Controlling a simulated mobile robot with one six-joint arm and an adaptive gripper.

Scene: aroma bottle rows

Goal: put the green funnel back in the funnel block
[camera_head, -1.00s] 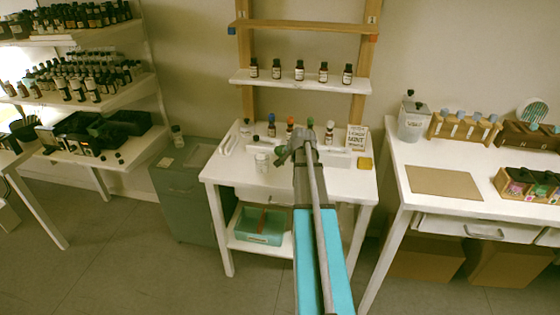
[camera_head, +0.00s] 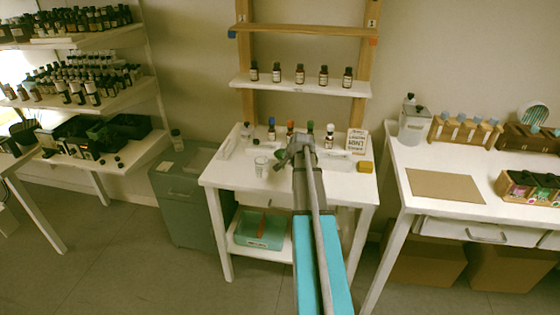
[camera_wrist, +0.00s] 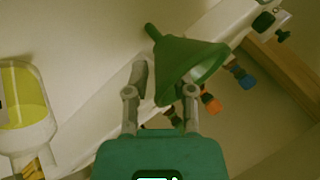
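The green funnel (camera_wrist: 195,62) is between the two fingers of my gripper (camera_wrist: 165,90) in the wrist view, touching them. Its narrow stem points up and left and its wide mouth faces right. A wooden rack (camera_head: 462,131) with several blue-grey-topped pieces stands on the right table. I cannot tell whether it is the funnel block.
A shelf (camera_head: 300,85) with bottles is behind. A brown mat (camera_head: 445,185) lies bare on the right table. A yellow-filled vessel (camera_wrist: 22,100) shows close by in the wrist view.

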